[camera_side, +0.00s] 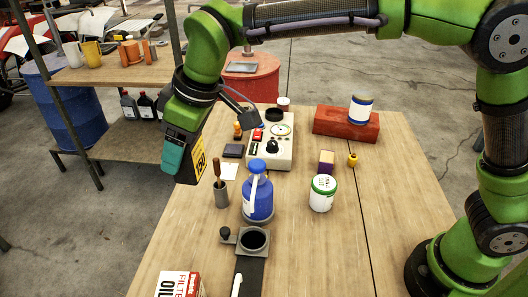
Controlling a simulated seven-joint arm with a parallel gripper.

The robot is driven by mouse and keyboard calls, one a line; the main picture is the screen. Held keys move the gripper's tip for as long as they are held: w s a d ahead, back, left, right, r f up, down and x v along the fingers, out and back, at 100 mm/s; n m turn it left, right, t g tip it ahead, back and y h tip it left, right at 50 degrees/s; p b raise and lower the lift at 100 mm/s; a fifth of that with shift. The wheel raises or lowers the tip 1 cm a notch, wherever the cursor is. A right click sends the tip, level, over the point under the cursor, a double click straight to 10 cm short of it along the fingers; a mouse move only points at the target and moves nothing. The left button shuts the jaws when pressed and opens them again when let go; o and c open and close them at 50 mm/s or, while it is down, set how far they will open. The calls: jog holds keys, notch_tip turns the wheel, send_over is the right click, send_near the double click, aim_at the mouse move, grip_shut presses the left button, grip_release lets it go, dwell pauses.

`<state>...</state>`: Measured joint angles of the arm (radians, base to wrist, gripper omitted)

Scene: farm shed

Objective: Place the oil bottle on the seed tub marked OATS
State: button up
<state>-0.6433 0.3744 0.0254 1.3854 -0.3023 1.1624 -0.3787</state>
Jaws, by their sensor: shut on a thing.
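My gripper (174,157) is at the left, above the table's left edge, pointing down. It is shut on a dark, box-like thing with a yellow label reading 150 (199,163), likely the oil bottle; the fingers partly hide it. A white tub with a green-rimmed lid (321,194) stands upright on the table, right of the blue jug. Its small lettering is too small to read surely. A white tub with blue bands (361,109) is on a red block at the back. Neither tub touches my gripper.
A blue jug (258,197), a metal cup holding a wooden-handled tool (221,193), a cream instrument box (271,143) and a black-topped fixture (253,240) crowd the table's middle. A filter box (180,284) is in front. The red block (333,124) lies behind. Bare wood surrounds the green-rimmed tub's right.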

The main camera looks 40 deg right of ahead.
jog(key=d+r, duration=0.1)
jog(key=d, duration=1.4)
send_over(322, 182)
jog(key=f, duration=0.1)
jog(key=shift+n, duration=0.4)
jog(key=shift+f, duration=6.55)
jog(key=shift+f, duration=0.1)
jog(key=o, duration=1.2)
